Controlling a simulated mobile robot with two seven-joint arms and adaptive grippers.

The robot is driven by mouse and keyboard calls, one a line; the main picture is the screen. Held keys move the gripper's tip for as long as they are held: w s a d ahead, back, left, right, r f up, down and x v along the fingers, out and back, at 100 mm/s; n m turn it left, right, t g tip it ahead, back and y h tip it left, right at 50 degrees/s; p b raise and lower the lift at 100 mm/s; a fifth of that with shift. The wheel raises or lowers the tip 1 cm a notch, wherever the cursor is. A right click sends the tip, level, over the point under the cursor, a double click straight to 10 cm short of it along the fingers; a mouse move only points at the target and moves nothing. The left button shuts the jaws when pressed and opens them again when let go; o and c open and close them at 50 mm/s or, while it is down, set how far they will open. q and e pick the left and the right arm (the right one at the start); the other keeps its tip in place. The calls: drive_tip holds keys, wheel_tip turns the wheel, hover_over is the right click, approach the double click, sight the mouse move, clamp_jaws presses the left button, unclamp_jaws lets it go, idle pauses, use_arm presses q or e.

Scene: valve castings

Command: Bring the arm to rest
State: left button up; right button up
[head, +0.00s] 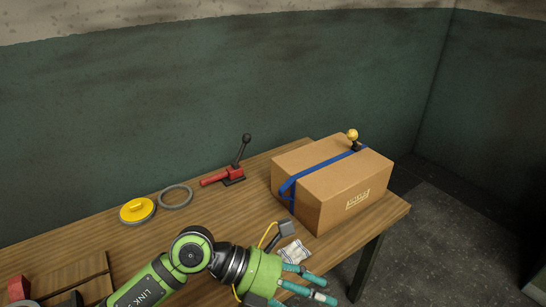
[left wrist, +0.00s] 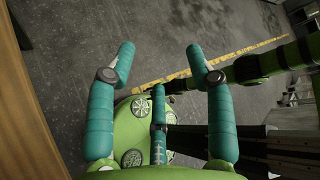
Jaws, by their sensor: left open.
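My left arm (head: 150,289), green and black, comes in from the lower left in the head view. Its left gripper (head: 318,284) has teal fingers that point right, by the table's front edge. In the left wrist view the gripper (left wrist: 160,62) has its three fingers spread, with nothing between them. Beyond them is dark floor, with the wooden table (left wrist: 22,110) along the left side. My right gripper does not show in the head view, and I cannot make it out in the wrist view.
On the table (head: 235,225) stand a cardboard box (head: 318,200) with a blue strap and a yellow-knobbed item (head: 352,135) on top, a red clamp with a black lever (head: 234,175), a grey ring (head: 175,196), a yellow disc (head: 137,210) and a small packet (head: 293,252). Floor (head: 450,220) is open at right.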

use_arm(q)
drive_tip(key=w+r+n+t+h, duration=0.3)
drive_tip(key=r+n+t+h, duration=0.55)
drive_tip(key=r, duration=0.55)
drive_tip(key=w+a+r+n+t+y, duration=0.1)
drive_tip(key=w+a+n+t+y, duration=0.6)
drive_tip(key=n+t, duration=0.5)
drive_tip(key=a+f+n+g+y, duration=0.3)
drive_tip(key=a+f+n+y, duration=1.2)
drive_tip(key=a+f+n, duration=0.25)
drive_tip(key=s+a+f+n+g, duration=0.25)
drive_tip(key=s+f+g, duration=0.95)
drive_tip(key=s+f, duration=0.7)
drive_tip(key=s+d+f+g, duration=0.1)
drive_tip(key=s+f, duration=0.1)
drive_tip(key=f, duration=0.9)
drive_tip(key=s+f, duration=0.2)
drive_tip(key=f, duration=0.8)
drive_tip(key=s+a+f+g, duration=0.1)
drive_tip(key=s+a+f, duration=0.1)
drive_tip(key=s+f, duration=1.2)
drive_tip(key=shift+s+a+f+h, duration=0.15)
drive_tip(key=shift+s+a+h, duration=0.25)
drive_tip(key=shift+s, duration=0.45)
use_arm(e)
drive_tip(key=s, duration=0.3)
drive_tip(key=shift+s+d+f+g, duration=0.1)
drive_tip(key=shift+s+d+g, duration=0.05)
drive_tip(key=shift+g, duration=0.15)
